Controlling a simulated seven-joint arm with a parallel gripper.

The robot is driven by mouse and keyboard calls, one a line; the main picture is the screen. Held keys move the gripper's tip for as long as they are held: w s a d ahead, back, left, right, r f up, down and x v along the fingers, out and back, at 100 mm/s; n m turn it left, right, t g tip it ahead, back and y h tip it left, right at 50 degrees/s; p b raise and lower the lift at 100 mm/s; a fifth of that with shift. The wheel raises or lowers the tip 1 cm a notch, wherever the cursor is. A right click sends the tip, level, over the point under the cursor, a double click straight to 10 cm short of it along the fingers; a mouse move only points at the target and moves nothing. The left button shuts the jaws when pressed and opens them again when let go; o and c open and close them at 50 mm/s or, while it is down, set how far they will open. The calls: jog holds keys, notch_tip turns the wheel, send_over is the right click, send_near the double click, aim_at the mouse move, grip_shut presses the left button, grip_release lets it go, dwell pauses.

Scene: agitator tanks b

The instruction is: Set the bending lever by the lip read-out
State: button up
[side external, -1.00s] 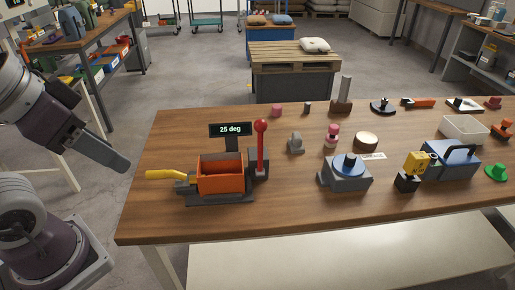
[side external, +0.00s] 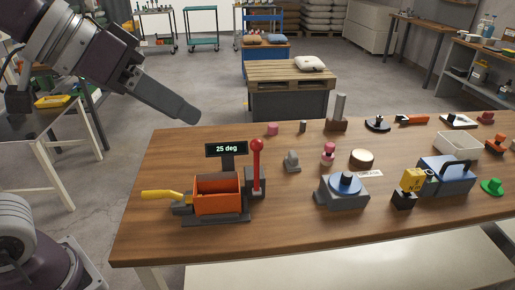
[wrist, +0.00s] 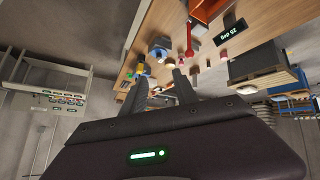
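An orange box (side external: 217,203) on a dark base stands at the left of the wooden table. A red lever (side external: 257,160) with a ball top stands upright at its right side. A yellow handle (side external: 162,196) sticks out to its left. The read-out (side external: 227,149) behind the box shows 25 deg. My gripper (side external: 190,113) is in the air above the table's back left, apart from the lever and the box. In the wrist view my gripper (wrist: 160,88) has its two fingers apart and nothing between them. The red lever (wrist: 189,42) and read-out (wrist: 231,37) show there upside down.
A grey block with a blue knob (side external: 345,187), a yellow piece on a black stand (side external: 412,182) and a blue box with a handle (side external: 446,170) stand to the right. Small parts line the table's back. The front left of the table is clear.

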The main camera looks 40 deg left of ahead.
jog(key=w+d+r+n+t+h, duration=0.1)
jog(key=w+d+r+t, duration=0.1)
jog(key=w+d, duration=0.5)
jog(key=n+t+y, duration=0.5)
jog(key=n+y, duration=0.1)
jog(key=y, duration=0.8)
send_over(256, 156)
jog(key=v, duration=0.4)
notch_tip(256, 156, down, 8)
jog(key=f, duration=1.5)
jog(key=shift+w+a+f, duration=0.15)
jog(key=shift+w+f, duration=0.05)
jog(key=shift+w, duration=0.1)
jog(key=shift+w+a+f, duration=0.1)
jog(key=shift+w+f, duration=0.05)
jog(key=shift+f, duration=0.15)
jog(key=x, duration=0.6)
jog(key=shift+w+a, duration=0.2)
jog(key=shift+w, duration=0.1)
